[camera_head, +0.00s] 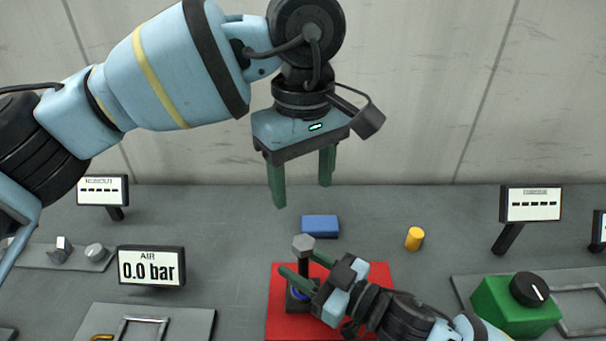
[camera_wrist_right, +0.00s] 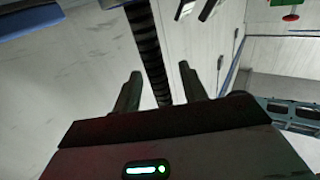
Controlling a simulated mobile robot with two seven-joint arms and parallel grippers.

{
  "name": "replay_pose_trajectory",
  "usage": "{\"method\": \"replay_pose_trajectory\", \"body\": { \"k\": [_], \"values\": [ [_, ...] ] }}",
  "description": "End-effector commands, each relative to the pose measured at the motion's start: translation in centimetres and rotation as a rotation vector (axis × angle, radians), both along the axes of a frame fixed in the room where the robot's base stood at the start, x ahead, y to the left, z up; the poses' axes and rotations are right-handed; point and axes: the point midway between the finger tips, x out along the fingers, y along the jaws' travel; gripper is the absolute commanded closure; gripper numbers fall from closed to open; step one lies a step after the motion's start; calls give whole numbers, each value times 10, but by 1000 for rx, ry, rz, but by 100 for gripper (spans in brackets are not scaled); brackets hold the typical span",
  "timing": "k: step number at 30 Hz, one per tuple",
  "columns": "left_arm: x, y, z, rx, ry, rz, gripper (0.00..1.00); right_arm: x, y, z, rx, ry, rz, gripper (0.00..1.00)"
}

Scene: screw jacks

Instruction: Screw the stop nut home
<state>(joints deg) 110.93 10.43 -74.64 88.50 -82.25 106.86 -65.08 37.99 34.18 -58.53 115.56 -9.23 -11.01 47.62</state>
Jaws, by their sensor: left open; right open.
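The screw jack stands upright on a red mat (camera_head: 380,271), with a dark base (camera_head: 297,303), a dark post (camera_head: 304,262) and a grey hex piece (camera_head: 304,243) on top. A blue-purple ring (camera_head: 300,293) shows low on it, partly hidden by my right gripper. I cannot tell for sure which part is the stop nut. My right gripper (camera_head: 302,265) is open, its fingers on either side of the post. The right wrist view shows a dark ribbed post (camera_wrist_right: 150,50) between the fingers (camera_wrist_right: 160,85). My left gripper (camera_head: 302,193) is open and empty, above and behind the jack.
A blue block (camera_head: 320,226) and a yellow cylinder (camera_head: 414,238) lie behind the mat. A green box with a black knob (camera_head: 527,290) stands at right. The AIR display (camera_head: 151,267) reads 0.0 bar. A tray with grey parts (camera_head: 75,256) is at left.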

Motion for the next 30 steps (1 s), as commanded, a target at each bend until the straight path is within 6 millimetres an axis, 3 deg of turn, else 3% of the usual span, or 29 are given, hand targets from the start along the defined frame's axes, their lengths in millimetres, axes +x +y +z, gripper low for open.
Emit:
{"method": "replay_pose_trajectory", "body": {
  "k": [6, 12, 30],
  "values": [
    [2, 0, -12, 0, 17, 0, 41, -22, -30, -3, -2, 5, 0, 57],
    [4, 0, -18, 0, 27, 0, 41, -34, -47, -2, -1, 4, -1, 57],
    [4, 0, -18, 0, 27, 0, 41, -36, -50, 0, -1, 1, 0, 57]
  ]
}}
